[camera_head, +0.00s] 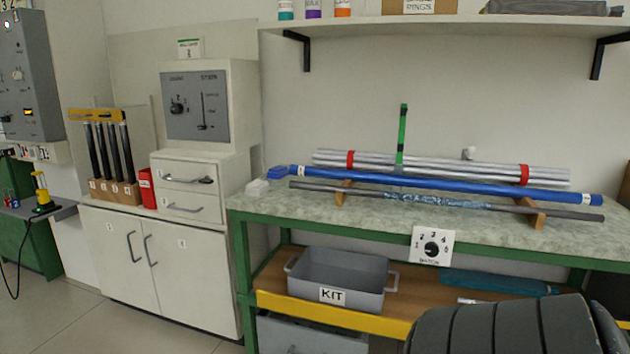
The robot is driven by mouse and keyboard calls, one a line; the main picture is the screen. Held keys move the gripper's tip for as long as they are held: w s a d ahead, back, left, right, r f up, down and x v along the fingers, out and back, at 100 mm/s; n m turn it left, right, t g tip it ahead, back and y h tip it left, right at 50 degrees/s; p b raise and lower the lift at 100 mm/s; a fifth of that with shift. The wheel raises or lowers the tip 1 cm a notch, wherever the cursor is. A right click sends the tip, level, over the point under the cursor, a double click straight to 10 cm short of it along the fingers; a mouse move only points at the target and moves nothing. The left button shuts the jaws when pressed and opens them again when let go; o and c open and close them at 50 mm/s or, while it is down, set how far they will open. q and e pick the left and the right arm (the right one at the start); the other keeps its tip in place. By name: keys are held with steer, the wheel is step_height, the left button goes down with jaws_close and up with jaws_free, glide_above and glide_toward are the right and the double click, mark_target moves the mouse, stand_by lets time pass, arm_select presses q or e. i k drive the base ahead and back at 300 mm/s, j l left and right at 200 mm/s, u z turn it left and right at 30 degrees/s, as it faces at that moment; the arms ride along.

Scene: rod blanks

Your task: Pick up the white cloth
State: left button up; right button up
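Neither of my grippers is in view. A dark segmented shape at the bottom right hides part of the bench's lower area.
A grey rod (350,190) and silver rods (440,165) lie across the bench. A grey KIT bin (338,273) stands on the shelf below. A white cabinet (165,262) stands to the left. The floor at front left is clear.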

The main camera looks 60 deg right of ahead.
mark_target(257, 188)
steer(key=z, duration=1.65)
